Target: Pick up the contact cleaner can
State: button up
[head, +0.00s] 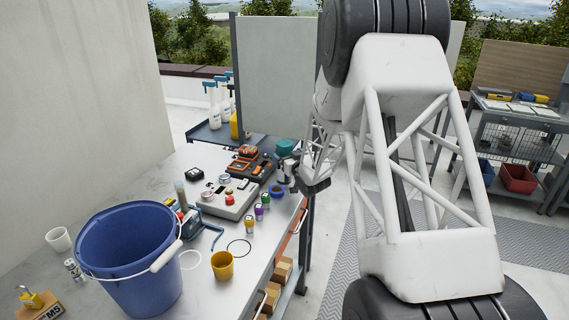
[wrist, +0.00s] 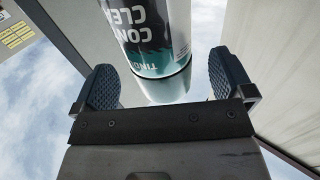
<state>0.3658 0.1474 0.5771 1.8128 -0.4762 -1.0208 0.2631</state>
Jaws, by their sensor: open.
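In the wrist view, the contact cleaner can (wrist: 150,35) is white and dark teal, with upside-down lettering and a shiny metal end. It runs out of the top of the picture. My gripper (wrist: 167,80) is open, with one dark ridged finger pad on each side of the can's lower part and a visible gap at each pad. In the head view my gripper (head: 287,178) is small and dark, at the right edge of the workbench, partly hidden by my arm. I cannot make out the can surely in the head view.
The bench (head: 200,285) holds a large blue bucket (head: 130,255), a yellow cup (head: 222,265), a grey control box (head: 228,200) and several small coloured items. Spray bottles (head: 220,105) stand behind.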

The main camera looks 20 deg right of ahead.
jog(key=shift+w, duration=1.6)
jog(key=c, duration=1.2)
jog(key=shift+r, duration=0.1)
